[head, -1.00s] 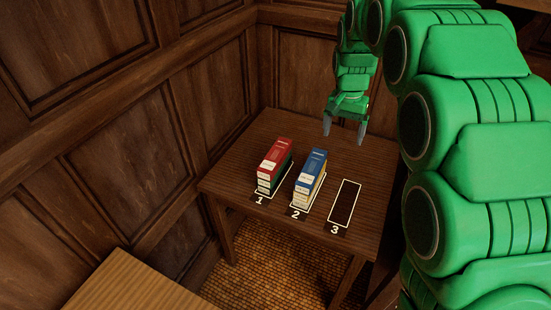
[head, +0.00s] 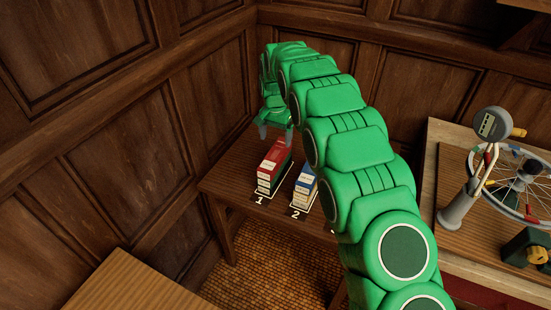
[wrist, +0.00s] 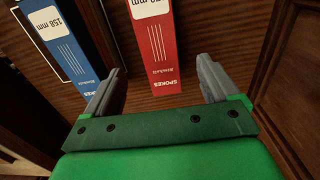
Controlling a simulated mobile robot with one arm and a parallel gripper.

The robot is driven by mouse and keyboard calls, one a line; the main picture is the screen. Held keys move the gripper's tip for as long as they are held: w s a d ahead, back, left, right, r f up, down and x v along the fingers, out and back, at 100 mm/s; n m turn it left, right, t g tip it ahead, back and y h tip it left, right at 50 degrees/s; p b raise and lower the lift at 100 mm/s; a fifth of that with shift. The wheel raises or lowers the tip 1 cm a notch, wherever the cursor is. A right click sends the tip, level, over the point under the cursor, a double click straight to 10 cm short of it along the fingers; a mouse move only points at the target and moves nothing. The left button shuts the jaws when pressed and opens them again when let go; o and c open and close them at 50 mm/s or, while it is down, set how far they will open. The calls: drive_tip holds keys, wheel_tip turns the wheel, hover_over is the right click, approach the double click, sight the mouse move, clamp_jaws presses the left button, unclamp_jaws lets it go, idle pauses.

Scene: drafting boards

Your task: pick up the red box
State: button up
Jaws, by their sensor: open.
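The red box (head: 275,153) lies on top of the stack in outlined spot 1 on the small wooden table (head: 224,186). It also shows in the wrist view (wrist: 157,45), labelled "SPOKES", ahead of and between my fingers. My gripper (head: 277,133) is open and empty, above the table just behind the stack. In the wrist view my gripper (wrist: 160,88) has its two grey fingers wide apart, and the red box's near end reaches the gap between them in the picture. How far above the box the fingers are is hard to tell.
A blue box (head: 305,182) tops the stack in spot 2, beside the red one; it also shows in the wrist view (wrist: 60,40). My arm hides spot 3. Wood-panelled walls (head: 210,90) close in behind and left. A bench with a spoked wheel (head: 515,185) stands at right.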

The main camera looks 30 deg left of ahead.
sight(275, 154)
drive_tip(key=shift+a+f, duration=0.35)
drive_tip(key=shift+f, duration=0.05)
drive_tip(key=shift+s+d+f, duration=0.1)
drive_tip(key=shift+d+f, duration=0.05)
drive_tip(key=shift+f, duration=1.1)
drive_tip(key=shift+s+d+f, duration=0.1)
drive_tip(key=shift+d+f, duration=0.1)
drive_tip(key=shift+f, duration=1.05)
drive_tip(key=shift+s+d+f, duration=0.1)
drive_tip(key=shift+d+f, duration=0.05)
drive_tip(key=shift+f, duration=1.1)
drive_tip(key=c, duration=1.2)
drive_tip(key=shift+r, duration=0.2)
